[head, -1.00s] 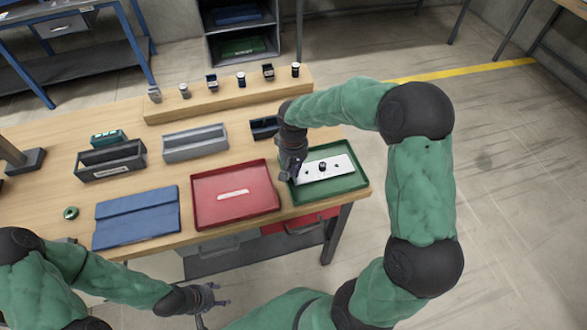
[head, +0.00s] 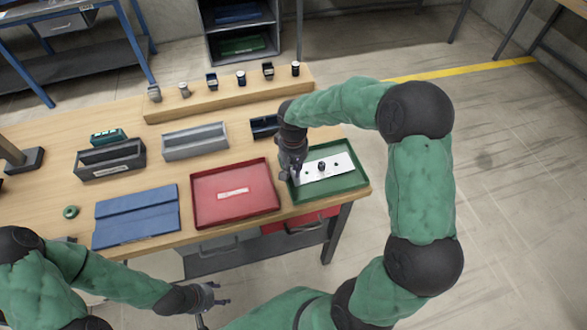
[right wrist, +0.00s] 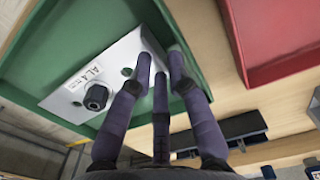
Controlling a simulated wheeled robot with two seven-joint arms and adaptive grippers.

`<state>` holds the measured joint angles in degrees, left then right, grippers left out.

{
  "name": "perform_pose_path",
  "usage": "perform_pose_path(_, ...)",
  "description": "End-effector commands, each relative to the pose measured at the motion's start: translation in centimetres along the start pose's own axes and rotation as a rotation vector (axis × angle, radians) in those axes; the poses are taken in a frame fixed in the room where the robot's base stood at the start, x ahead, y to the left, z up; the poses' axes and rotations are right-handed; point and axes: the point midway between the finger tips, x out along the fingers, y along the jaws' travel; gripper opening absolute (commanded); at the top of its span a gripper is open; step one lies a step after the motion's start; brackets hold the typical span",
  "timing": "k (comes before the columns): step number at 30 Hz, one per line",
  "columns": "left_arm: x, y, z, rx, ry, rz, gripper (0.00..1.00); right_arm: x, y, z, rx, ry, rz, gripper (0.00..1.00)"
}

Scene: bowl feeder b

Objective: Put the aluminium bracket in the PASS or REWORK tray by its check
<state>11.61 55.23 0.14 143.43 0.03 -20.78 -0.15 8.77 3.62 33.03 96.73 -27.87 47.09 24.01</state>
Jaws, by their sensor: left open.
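The aluminium bracket, a pale flat plate (head: 342,165) with holes, a black knob and a label starting "AL", lies in the green tray (head: 357,184). It also shows in the right wrist view (right wrist: 118,75). My right gripper (head: 287,176) is low at the bracket's left end, by the tray's left wall. In the right wrist view its fingers (right wrist: 160,62) reach over the bracket's end; whether they touch or grip it is unclear. The red tray (head: 256,203) holds only a pale label strip. My left gripper (head: 222,293) is open and empty in front of the table.
A blue mat (head: 137,217) and a green ring (head: 71,212) lie left of the red tray. Dark (head: 110,160) and grey (head: 195,142) bins stand behind. A wooden rail (head: 228,94) with several small parts runs along the back. My right arm covers the back right corner.

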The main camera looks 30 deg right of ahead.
Motion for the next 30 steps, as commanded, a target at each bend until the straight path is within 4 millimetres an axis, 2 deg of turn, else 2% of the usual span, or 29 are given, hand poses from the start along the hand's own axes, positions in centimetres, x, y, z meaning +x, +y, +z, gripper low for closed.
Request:
perform_pose_path(1,-0.7,0.2,0.0,0.0,0.0,0.0,0.56,-1.0,0.0,-0.1,0.0,0.002,0.0,0.18)
perform_pose_path(15,-2.7,1.0,0.1,0.0,0.0,0.0,0.56,-10.1,0.0,-0.1,0.001,0.004,-0.001,0.18)
perform_pose_path(21,-3.1,1.1,0.1,0.0,0.0,0.0,0.56,-12.1,0.0,-0.1,-0.001,0.003,0.0,0.18)
perform_pose_path(30,-3.1,1.1,0.1,0.0,0.0,0.0,0.56,-12.5,0.0,0.0,0.0,0.002,0.0,0.18)
